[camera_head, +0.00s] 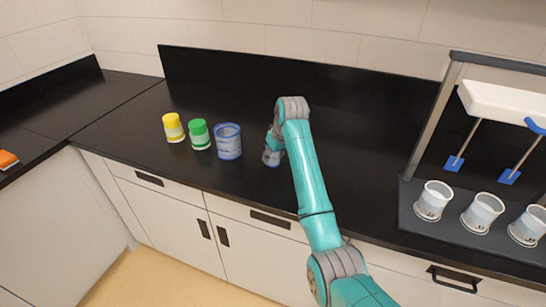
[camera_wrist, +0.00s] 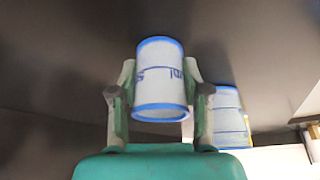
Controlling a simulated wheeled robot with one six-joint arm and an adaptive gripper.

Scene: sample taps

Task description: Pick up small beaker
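The small beaker (camera_wrist: 160,80) is pale with blue rims and blue markings, and it stands out in the middle of the wrist view. My gripper (camera_wrist: 158,78) has one finger on each side of it, and both appear to press against its walls. In the head view my gripper (camera_head: 272,151) is low over the counter, right of a larger blue-rimmed beaker (camera_head: 228,142). There the small beaker is mostly hidden by my gripper and arm. I cannot tell whether it touches the counter.
The counter between is clear.

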